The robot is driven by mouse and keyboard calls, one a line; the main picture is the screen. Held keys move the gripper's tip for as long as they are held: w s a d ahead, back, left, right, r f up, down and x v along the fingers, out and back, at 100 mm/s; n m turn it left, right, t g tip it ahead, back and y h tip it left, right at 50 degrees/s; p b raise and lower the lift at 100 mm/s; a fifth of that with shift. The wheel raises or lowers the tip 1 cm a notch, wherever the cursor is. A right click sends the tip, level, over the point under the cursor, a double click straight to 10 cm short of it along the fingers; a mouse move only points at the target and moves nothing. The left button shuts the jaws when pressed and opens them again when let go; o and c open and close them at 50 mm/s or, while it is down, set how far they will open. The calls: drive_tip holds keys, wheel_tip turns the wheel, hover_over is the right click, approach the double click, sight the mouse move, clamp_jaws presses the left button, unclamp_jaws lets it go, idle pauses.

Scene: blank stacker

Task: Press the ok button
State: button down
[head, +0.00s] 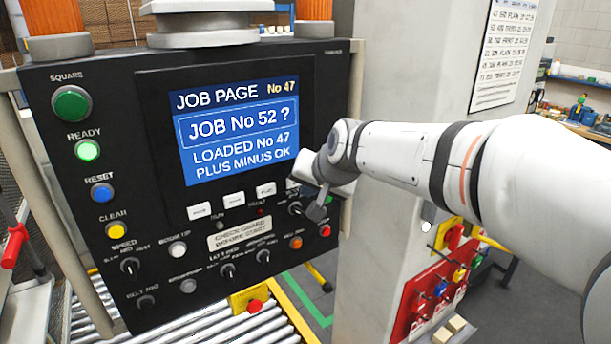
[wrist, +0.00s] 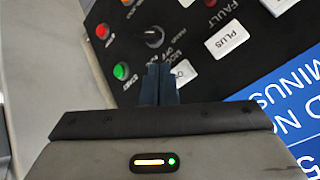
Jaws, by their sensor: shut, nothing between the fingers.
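The ok button (wrist: 185,73) is a white key on the black panel. In the wrist view it lies just right of my fingertips, its left part hidden behind them. In the head view my gripper largely covers that end of the key row. My gripper (head: 317,212) is shut and empty, its dark fingers together, and they also show in the wrist view (wrist: 159,68). The tips are close to the panel; I cannot tell whether they touch it. The screen (head: 237,131) reads "JOB No 52 ?", "LOADED No 47" and "PLUS MINUS OK".
The plus key (wrist: 227,38) is beside the ok button, and a dark rotary knob (wrist: 154,38) is just beyond my fingertips. Red (wrist: 103,31) and green (wrist: 121,71) buttons are farther left. A grey pillar (head: 392,70) stands right of the panel.

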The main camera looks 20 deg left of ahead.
drive_tip(key=shift+w+a, duration=0.4)
drive_tip(key=shift+a, duration=0.05)
drive_tip(key=shift+w+a, duration=0.1)
idle(1.8)
drive_tip(key=shift+w+a, duration=0.2)
drive_tip(key=shift+w+a, duration=0.2)
drive_tip(key=shift+a, duration=0.05)
idle(0.7)
drive_tip(key=shift+s+d, duration=0.1)
drive_tip(key=shift+d, duration=0.05)
drive_tip(key=shift+s+d+b, duration=0.3)
drive_tip(key=shift+s+d, duration=0.1)
drive_tip(key=shift+d, duration=0.05)
idle(0.4)
drive_tip(key=s+d+b, duration=0.2)
drive_tip(key=s+d, duration=0.1)
drive_tip(key=shift+s+d+b, duration=0.15)
drive_tip(key=shift+d+b, duration=0.2)
drive_tip(key=shift+d, duration=0.05)
